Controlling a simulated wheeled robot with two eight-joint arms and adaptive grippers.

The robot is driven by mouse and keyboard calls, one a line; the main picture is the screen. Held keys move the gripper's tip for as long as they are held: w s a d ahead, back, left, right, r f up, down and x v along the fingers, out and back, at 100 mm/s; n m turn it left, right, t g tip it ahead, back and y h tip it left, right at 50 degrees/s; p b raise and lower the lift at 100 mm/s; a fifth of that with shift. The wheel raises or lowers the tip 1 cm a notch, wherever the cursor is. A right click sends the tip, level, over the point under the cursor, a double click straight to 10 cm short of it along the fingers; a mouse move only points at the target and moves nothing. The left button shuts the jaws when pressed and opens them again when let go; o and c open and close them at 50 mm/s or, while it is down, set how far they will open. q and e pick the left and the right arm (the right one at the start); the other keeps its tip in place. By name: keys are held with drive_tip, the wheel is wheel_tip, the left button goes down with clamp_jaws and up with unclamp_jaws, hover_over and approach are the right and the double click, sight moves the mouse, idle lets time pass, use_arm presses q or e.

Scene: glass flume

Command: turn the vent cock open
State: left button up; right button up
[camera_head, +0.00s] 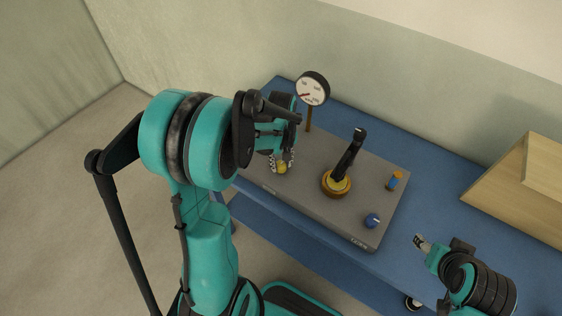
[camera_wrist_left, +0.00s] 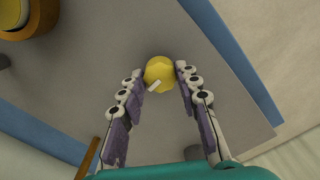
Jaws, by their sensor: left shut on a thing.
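A round yellow knob (camera_head: 282,169) stands on the left part of a grey panel (camera_head: 300,200). In the left wrist view the yellow knob (camera_wrist_left: 160,70) shows a short white mark pointing down-left. My left gripper (camera_head: 281,160) is over it, with its two fingers (camera_wrist_left: 158,78) shut on opposite sides of the knob. No label shows that names the vent cock. My right gripper (camera_head: 420,242) is off the panel's front right corner, away from the knob; its fingers are too small to judge.
A black lever on a brass base (camera_head: 337,183) rises mid-panel. A round gauge (camera_head: 312,89) stands on a post behind. An orange-and-blue knob (camera_head: 395,180) and a blue knob (camera_head: 372,220) are at right. A wooden box (camera_head: 520,185) sits on the blue bench (camera_head: 440,185).

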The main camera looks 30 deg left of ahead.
sight(281, 164)
use_arm(q)
drive_tip(key=shift+c, duration=0.2)
drive_tip(key=o, duration=1.2)
drive_tip(key=shift+c, duration=0.2)
wheel_tip(281, 164, up, 12)
drive_tip(key=s+d+m+t+b, duration=0.1)
drive_tip(key=s+d+m+t, duration=0.6)
drive_tip(key=s+d+m, duration=0.3)
drive_tip(key=shift+s+d+m, duration=0.25)
drive_tip(key=shift+s+m, duration=0.05)
drive_tip(key=shift+s, duration=0.4)
